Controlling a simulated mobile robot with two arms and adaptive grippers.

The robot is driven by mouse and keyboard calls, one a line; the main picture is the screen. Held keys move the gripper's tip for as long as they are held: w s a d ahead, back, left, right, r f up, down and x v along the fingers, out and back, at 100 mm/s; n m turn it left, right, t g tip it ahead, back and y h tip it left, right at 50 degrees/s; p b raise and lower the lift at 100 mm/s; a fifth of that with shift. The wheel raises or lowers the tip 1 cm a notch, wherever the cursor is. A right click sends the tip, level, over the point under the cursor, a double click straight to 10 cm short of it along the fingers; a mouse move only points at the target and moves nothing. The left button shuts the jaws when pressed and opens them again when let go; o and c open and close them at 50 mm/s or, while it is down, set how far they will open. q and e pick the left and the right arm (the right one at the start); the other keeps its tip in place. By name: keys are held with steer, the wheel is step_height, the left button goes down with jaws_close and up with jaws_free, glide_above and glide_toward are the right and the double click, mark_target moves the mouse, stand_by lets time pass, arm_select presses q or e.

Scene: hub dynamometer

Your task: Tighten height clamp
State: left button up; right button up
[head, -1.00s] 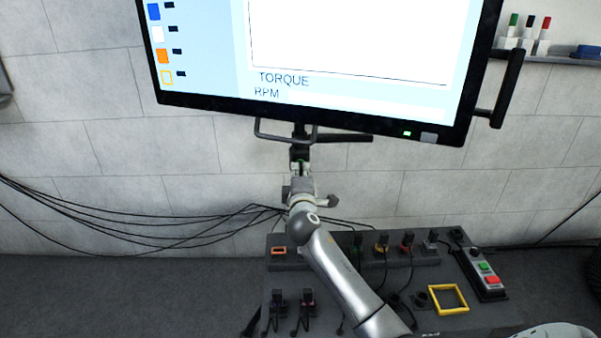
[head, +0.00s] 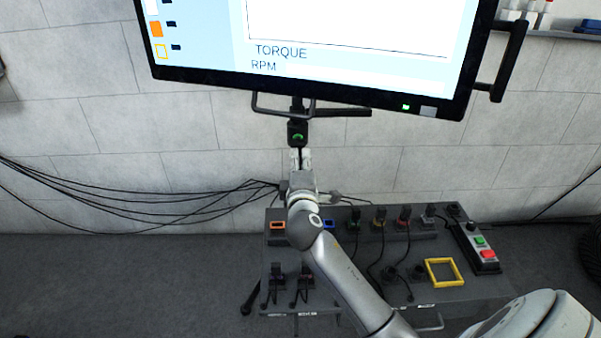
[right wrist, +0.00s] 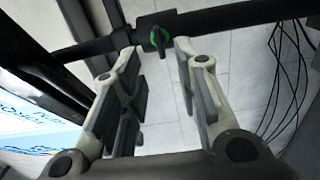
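The height clamp is a black block with a green knob (head: 297,135) on the dark monitor post, below the monitor's lower edge. It also shows in the right wrist view, where the green knob (right wrist: 158,38) lies beyond the fingertips and between them. My right gripper (head: 301,154) is just below the clamp in the head view. In the right wrist view my right gripper (right wrist: 156,50) has its fingers spread wide, with nothing between the pads. It looks apart from the knob. My left gripper is not in view.
The monitor (head: 330,85) hangs above, with a black handle bar (head: 345,112) beneath it. A dark console (head: 390,255) with plugs, a yellow frame (head: 444,272) and red and green buttons stands below. Black cables (head: 130,180) run along the wall at the left.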

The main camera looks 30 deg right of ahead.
steer(key=shift+v, duration=2.2)
